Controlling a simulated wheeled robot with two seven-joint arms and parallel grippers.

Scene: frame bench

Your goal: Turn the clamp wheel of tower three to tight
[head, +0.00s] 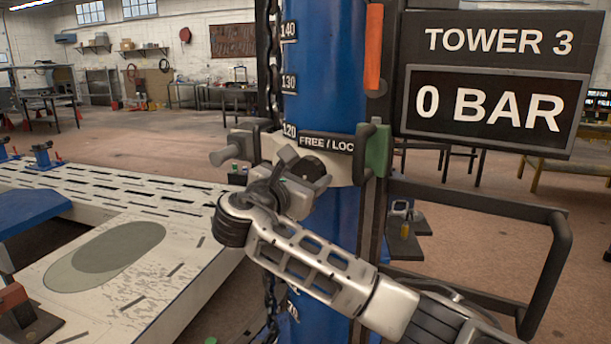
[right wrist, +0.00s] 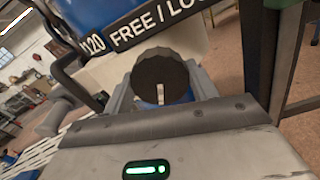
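The clamp wheel (head: 313,166) is a dark ribbed knob on the pale collar (head: 340,172) around the blue tower, below the FREE / LOC lettering. In the right wrist view the wheel (right wrist: 160,76) shows a white mark pointing down the picture. My right gripper (head: 300,180) is at the wheel, one finger on each side. In the right wrist view its fingers (right wrist: 161,80) appear to touch the wheel's sides. The sign (head: 495,80) reads TOWER 3, 0 BAR. The end of the lettering is hidden. My left gripper is not in view.
A black chain (head: 268,60) hangs left of the blue column (head: 325,60). A side handle (head: 227,152) juts left from the collar. A dark tubular frame (head: 480,200) stands at right. A slotted white bench (head: 120,200) lies at left. Open floor lies behind.

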